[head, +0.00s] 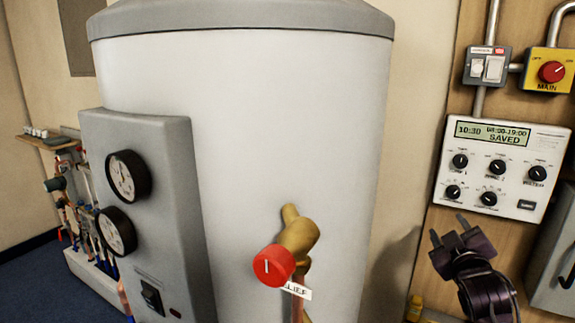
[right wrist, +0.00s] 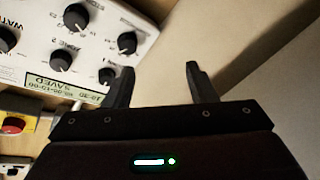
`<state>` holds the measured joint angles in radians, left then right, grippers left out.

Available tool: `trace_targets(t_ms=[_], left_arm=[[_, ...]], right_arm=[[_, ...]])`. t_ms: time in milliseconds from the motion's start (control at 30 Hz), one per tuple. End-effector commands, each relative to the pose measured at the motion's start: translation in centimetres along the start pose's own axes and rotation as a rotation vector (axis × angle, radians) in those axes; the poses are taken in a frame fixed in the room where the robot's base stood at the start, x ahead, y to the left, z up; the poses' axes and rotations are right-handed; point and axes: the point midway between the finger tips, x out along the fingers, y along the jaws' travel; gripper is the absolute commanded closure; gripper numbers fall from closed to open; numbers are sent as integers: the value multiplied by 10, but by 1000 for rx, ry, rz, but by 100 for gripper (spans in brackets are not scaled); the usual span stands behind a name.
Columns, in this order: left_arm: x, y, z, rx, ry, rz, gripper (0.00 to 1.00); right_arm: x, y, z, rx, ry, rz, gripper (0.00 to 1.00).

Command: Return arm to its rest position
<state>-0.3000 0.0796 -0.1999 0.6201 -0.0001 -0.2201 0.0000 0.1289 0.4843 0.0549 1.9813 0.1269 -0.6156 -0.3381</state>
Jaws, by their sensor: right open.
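My right gripper (head: 451,232) is at the lower right of the head view, in front of the wooden board and just below the white controller panel (head: 467,199). Its two dark fingers stand apart with nothing between them. In the right wrist view the open fingers of my right gripper (right wrist: 161,85) point up the picture, with the tilted controller panel (right wrist: 75,45) and its black knobs beyond and to the left. The controller display reads SAVED. My left gripper is not in the head view.
A large white tank (head: 285,130) fills the middle, with a brass relief valve and red knob (head: 273,265) sticking out. A grey gauge box (head: 170,220) is on its left. A yellow MAIN switch (head: 548,72) is at the upper right. A grey box (head: 555,260) stands right of my gripper.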

Motion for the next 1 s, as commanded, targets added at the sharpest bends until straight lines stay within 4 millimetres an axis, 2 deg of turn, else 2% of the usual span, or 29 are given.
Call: trace_targets(t_ms=[33, 100, 167, 200, 333, 433, 600, 900, 933, 1000], left_arm=[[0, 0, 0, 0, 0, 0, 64], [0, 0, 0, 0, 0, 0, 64], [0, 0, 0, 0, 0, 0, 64], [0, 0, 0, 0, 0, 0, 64], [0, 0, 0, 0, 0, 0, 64], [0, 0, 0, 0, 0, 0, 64], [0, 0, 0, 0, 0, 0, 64], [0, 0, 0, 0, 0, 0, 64], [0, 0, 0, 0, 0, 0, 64], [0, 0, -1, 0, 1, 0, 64]], right_arm=[[-16, -35, 16, 33, -64, -77, 49], [-42, -78, 37, 83, -168, -179, 49], [-69, -112, 53, 123, -260, -265, 49], [-89, -133, 63, 149, -323, -318, 49], [-155, -186, 88, 220, -521, -468, 49], [-197, -209, 98, 258, -642, -547, 49], [-255, -231, 109, 300, -805, -642, 49], [-342, -248, 114, 353, -1051, -762, 49], [-345, -251, 117, 354, -1067, -767, 49], [-337, -266, 131, 348, -1068, -766, 49]])
